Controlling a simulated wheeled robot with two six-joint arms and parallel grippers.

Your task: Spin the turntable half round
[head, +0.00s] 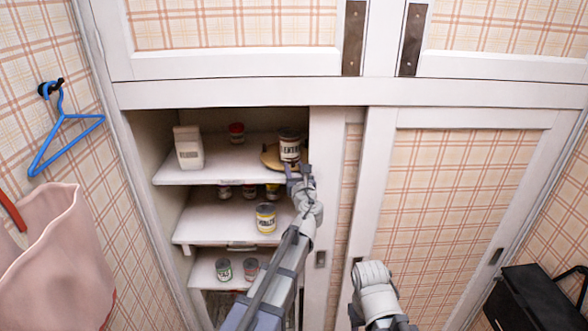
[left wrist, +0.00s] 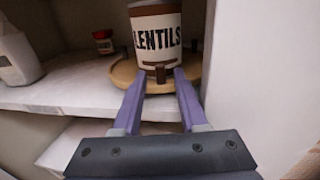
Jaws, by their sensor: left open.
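The turntable (head: 270,157) is a round wooden disc on the top shelf of the open cupboard, at the right end near the door frame. It also shows in the left wrist view (left wrist: 125,75). A lentils tin (head: 289,148) with a brown band stands on it, and its label faces me in the left wrist view (left wrist: 157,37). Small dark pegs rise near the disc's rim. My left gripper (head: 299,172) is open at the disc's front edge. Its fingers (left wrist: 160,78) reach either side of a brown peg (left wrist: 160,74) in front of the tin; contact is unclear. My right gripper is out of view.
A white container (head: 188,147) and a red-lidded jar (head: 236,133) stand left on the top shelf (head: 190,178). Lower shelves hold several tins. The door frame (head: 322,220) is close to the right of my left arm. A hanger (head: 62,125) and pink bag (head: 45,250) hang left.

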